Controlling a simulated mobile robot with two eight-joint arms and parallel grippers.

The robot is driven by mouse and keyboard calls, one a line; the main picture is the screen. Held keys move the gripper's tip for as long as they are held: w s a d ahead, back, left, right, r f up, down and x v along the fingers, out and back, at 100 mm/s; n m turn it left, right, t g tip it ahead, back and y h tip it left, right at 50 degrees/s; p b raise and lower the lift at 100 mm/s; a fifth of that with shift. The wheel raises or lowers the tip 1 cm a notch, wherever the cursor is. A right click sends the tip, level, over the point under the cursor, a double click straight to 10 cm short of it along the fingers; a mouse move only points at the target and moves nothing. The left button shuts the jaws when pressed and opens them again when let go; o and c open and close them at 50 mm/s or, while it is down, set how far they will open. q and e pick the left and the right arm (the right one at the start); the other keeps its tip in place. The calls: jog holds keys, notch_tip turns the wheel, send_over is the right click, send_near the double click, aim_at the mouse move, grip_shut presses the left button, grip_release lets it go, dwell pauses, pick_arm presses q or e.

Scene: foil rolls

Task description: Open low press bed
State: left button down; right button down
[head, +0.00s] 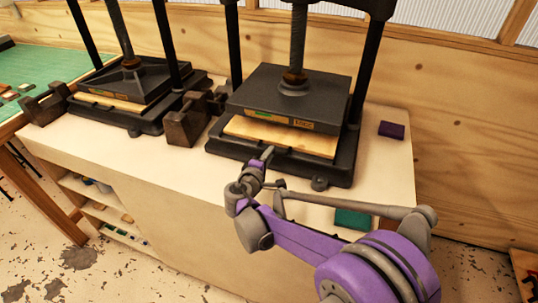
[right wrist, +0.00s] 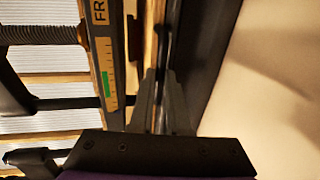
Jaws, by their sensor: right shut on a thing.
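The near press (head: 280,85) stands on the pale bench, with its black platen raised above a wooden press bed (head: 280,134). The bed lies in the press's black base (head: 332,170) and reaches out a little at the front. My right gripper (head: 267,154) is at the front of this press, shut at the bed's front edge. In the right wrist view its fingers (right wrist: 160,85) point along the gap between the labelled platen (right wrist: 103,60) and the dark base. What exactly lies between the fingertips is partly hidden. My left gripper is out of view.
A second press (head: 125,80) stands to the left, with dark metal blocks (head: 187,125) between the two. A purple block (head: 391,130) lies on the bench at right. A teal piece (head: 352,219) is near the bench's front edge. A wooden wall closes the back.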

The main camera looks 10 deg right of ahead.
dwell(0.8)
jog(key=f+v, duration=0.2)
jog(key=v, duration=1)
jog(key=s+f+b+v, duration=0.1)
jog(key=f+v, duration=0.2)
jog(key=v, duration=1)
jog(key=shift+a, duration=0.3)
jog(key=c, duration=0.9)
grip_release()
